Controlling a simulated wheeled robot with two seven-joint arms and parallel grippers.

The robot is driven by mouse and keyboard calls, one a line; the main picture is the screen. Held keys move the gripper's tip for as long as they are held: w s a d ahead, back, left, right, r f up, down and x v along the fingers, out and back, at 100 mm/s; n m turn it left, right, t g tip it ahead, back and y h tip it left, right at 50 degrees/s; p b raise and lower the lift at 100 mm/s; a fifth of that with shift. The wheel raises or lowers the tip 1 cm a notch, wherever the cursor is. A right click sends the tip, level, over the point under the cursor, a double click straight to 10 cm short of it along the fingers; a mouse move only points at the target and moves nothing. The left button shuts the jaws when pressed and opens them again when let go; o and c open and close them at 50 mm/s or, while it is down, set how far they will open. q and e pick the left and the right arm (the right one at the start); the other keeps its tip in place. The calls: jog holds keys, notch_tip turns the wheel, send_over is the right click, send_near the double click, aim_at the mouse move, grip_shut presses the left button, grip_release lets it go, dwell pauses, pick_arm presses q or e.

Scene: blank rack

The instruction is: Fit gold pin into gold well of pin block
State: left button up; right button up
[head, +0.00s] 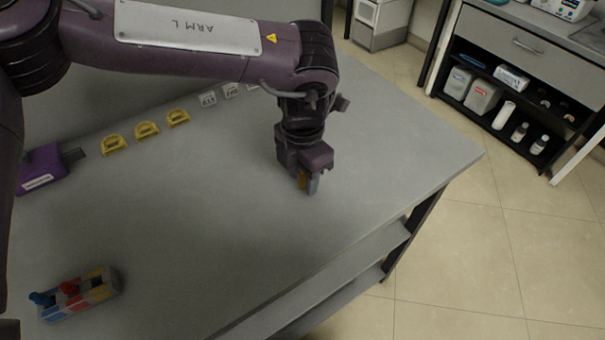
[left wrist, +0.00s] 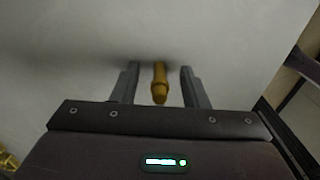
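The gold pin (left wrist: 160,84) is between the two fingers of my left gripper (left wrist: 160,75) in the left wrist view, with a visible gap on each side. The fingers are open and do not touch it. In the head view my left gripper (head: 307,184) is low over the right part of the table, and a bit of gold shows at its fingers. The pin block (head: 78,306) is at the table's front left, with blue, red and yellow sections. A blue pin (head: 41,298) and a red pin (head: 69,288) stand in it. The yellow section is at its right end. My right gripper is not in view.
Yellow holders (head: 146,130) and small white labels (head: 208,98) line the table's back. A purple device (head: 42,168) lies at the left. The grey table (head: 215,230) is clear between gripper and block. A shelf unit (head: 520,60) stands beyond, at right.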

pick_arm(q)
grip_shut()
